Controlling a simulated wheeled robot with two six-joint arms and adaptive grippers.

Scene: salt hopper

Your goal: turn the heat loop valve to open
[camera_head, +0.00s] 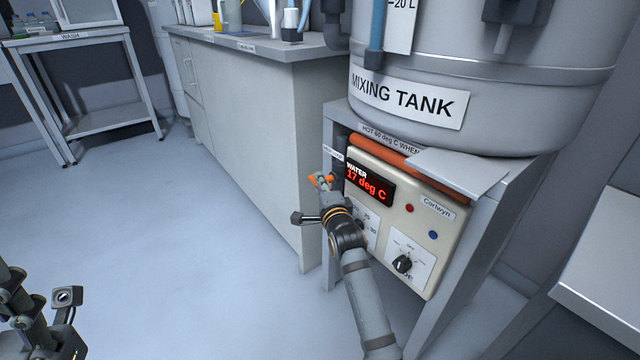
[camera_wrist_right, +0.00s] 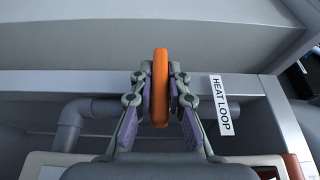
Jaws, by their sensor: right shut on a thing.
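The heat loop valve's orange handle (camera_wrist_right: 160,88) stands upright on edge between the two fingers of my right gripper (camera_wrist_right: 160,100) in the right wrist view. The fingers are closed on it from both sides. In the head view my right gripper (camera_head: 321,183) is at the left front edge of the tank's stand, and a bit of the orange handle (camera_head: 312,180) shows there. A white label reading HEAT LOOP (camera_wrist_right: 221,104) is right of the handle. A grey pipe (camera_wrist_right: 75,120) runs behind it. My left gripper (camera_head: 12,285) is partly in view at the lower left; its fingers are unclear.
A cream control box (camera_head: 435,215) with a red display reading 17 deg C (camera_head: 368,186) and a black dial (camera_head: 402,264) is right of my right gripper. The mixing tank (camera_head: 500,110) stands above. A grey cabinet (camera_head: 255,140) is behind left. The floor at left is clear.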

